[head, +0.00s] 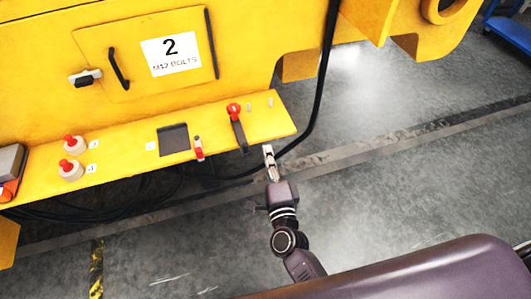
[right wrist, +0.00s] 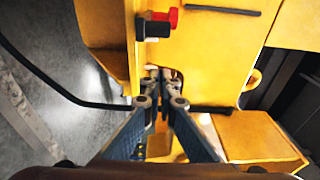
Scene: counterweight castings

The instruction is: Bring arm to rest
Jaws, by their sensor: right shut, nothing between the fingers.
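My right arm reaches up from the bottom of the head view. Its gripper (head: 268,152) is just off the front edge of the yellow ledge (head: 225,122), near the ledge's right end. The fingers are shut and hold nothing. In the right wrist view the gripper (right wrist: 162,73) shows its two fingers meeting in front of yellow surfaces. I cannot tell whether the tips touch the ledge. My left gripper is in neither view.
A red-topped black tool (head: 237,125) and a small red-and-white item (head: 198,148) stand on the ledge. Two red-knobbed white pieces (head: 71,170) are at left. A black cable (head: 319,100) hangs close right of the gripper. Grey floor (head: 400,190) is clear at right.

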